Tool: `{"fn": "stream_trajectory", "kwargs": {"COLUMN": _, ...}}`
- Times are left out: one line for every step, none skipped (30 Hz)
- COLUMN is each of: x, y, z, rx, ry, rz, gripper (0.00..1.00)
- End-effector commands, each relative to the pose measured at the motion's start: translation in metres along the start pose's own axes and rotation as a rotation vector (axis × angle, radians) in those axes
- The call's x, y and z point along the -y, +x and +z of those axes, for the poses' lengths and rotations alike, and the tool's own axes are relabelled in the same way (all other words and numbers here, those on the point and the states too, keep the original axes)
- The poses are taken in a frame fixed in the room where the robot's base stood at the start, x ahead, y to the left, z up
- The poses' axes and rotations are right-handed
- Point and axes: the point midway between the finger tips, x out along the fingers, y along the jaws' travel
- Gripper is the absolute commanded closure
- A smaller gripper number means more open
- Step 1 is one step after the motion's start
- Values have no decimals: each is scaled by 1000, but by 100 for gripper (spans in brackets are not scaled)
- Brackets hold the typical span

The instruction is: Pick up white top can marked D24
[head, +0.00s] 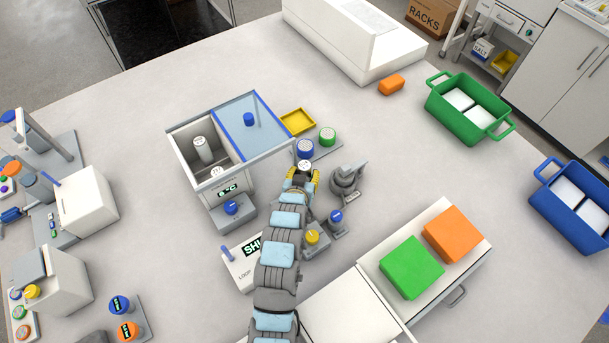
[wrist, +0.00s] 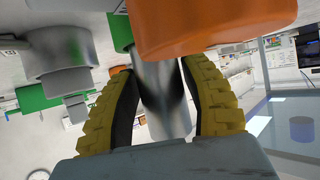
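A can with a white top (head: 304,165) shows at the tip of my gripper (head: 300,181) in the head view. Dark marks on its top are too small to read. In the wrist view, the yellow fingers of my gripper (wrist: 163,72) close in on both sides of a silver can body (wrist: 164,105) and seem to touch it. I cannot tell whether the can is lifted. Another white-topped can (head: 202,149) stands inside the open-topped bath. A further white top (head: 217,172) shows at the bath's front edge; its mark is unreadable.
The bath (head: 180,155) with a blue-edged glass lid (head: 240,110) is left of my gripper. A stand with blue (head: 305,148) and green (head: 327,136) rings lies just beyond. A grey device (head: 347,183) is close right.

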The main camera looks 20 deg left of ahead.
Motion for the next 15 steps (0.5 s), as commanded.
{"fn": "stream_trajectory", "kwargs": {"x": 0, "y": 0, "z": 0, "rx": 0, "ry": 0, "rz": 0, "gripper": 70}}
{"fn": "stream_trajectory", "kwargs": {"x": 0, "y": 0, "z": 0, "rx": 0, "ry": 0, "rz": 0, "gripper": 79}}
{"fn": "stream_trajectory", "kwargs": {"x": 0, "y": 0, "z": 0, "rx": 0, "ry": 0, "rz": 0, "gripper": 90}}
{"fn": "stream_trajectory", "kwargs": {"x": 0, "y": 0, "z": 0, "rx": 0, "ry": 0, "rz": 0, "gripper": 99}}
{"fn": "stream_trajectory", "kwargs": {"x": 0, "y": 0, "z": 0, "rx": 0, "ry": 0, "rz": 0, "gripper": 100}}
{"fn": "stream_trajectory", "kwargs": {"x": 0, "y": 0, "z": 0, "rx": 0, "ry": 0, "rz": 0, "gripper": 100}}
{"fn": "stream_trajectory", "kwargs": {"x": 0, "y": 0, "z": 0, "rx": 0, "ry": 0, "rz": 0, "gripper": 100}}
{"fn": "stream_trajectory", "kwargs": {"x": 0, "y": 0, "z": 0, "rx": 1, "ry": 0, "rz": 0, "gripper": 100}}
{"fn": "stream_trajectory", "kwargs": {"x": 0, "y": 0, "z": 0, "rx": 0, "ry": 0, "rz": 0, "gripper": 100}}
{"fn": "stream_trajectory", "kwargs": {"x": 0, "y": 0, "z": 0, "rx": 0, "ry": 0, "rz": 0, "gripper": 100}}
{"fn": "stream_trajectory", "kwargs": {"x": 0, "y": 0, "z": 0, "rx": 0, "ry": 0, "rz": 0, "gripper": 100}}
{"fn": "stream_trajectory", "kwargs": {"x": 0, "y": 0, "z": 0, "rx": 0, "ry": 0, "rz": 0, "gripper": 100}}
{"fn": "stream_trajectory", "kwargs": {"x": 0, "y": 0, "z": 0, "rx": 0, "ry": 0, "rz": 0, "gripper": 100}}
{"fn": "stream_trajectory", "kwargs": {"x": 0, "y": 0, "z": 0, "rx": 0, "ry": 0, "rz": 0, "gripper": 100}}
{"fn": "stream_trajectory", "kwargs": {"x": 0, "y": 0, "z": 0, "rx": 0, "ry": 0, "rz": 0, "gripper": 100}}
